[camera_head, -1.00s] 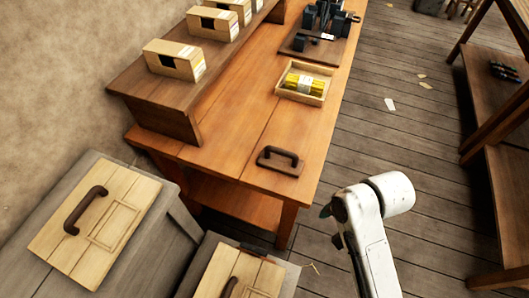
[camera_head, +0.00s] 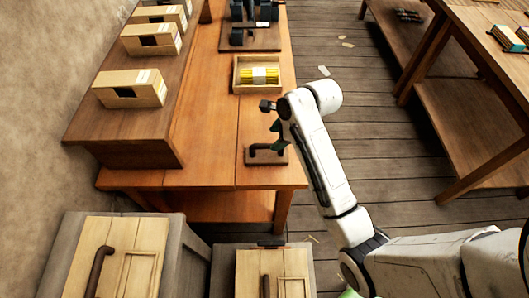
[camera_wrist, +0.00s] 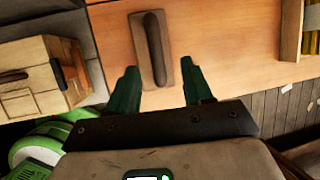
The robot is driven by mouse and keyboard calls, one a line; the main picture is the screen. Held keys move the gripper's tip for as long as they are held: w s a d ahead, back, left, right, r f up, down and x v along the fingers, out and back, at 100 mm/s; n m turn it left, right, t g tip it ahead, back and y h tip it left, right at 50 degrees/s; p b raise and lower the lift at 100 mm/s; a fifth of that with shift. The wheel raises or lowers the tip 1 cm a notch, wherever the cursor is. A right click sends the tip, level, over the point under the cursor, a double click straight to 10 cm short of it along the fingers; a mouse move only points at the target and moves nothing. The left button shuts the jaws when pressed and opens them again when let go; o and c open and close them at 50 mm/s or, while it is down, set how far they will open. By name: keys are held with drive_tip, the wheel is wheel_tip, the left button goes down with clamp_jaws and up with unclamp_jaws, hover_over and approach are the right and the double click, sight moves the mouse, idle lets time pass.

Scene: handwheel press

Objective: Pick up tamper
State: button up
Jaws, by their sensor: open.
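The tamper (camera_head: 267,157) is a flat brown plate with a dark bar handle on top. It lies on the orange wooden bench (camera_head: 205,120) near the front right corner. In the wrist view the tamper (camera_wrist: 152,50) stands upright in the picture, between and just beyond my fingertips. My gripper (camera_wrist: 159,68) is open and empty, with one dark green finger on each side of the tamper's near end. In the head view my gripper (camera_head: 275,128) hangs over the bench, just above the tamper and partly hidden by my white arm.
A shallow wooden tray (camera_head: 236,85) with yellow sticks lies farther back on the bench. A raised shelf with several boxes (camera_head: 132,89) runs along the left. Lidded crates (camera_head: 120,255) stand at the front. A second table (camera_head: 485,40) stands right, across open floor.

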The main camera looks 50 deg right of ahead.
sight(269, 144)
drive_tip(key=shift+p+x, duration=0.55)
drive_tip(key=shift+x, duration=2.9)
drive_tip(key=shift+s, duration=0.2)
clamp_jaws()
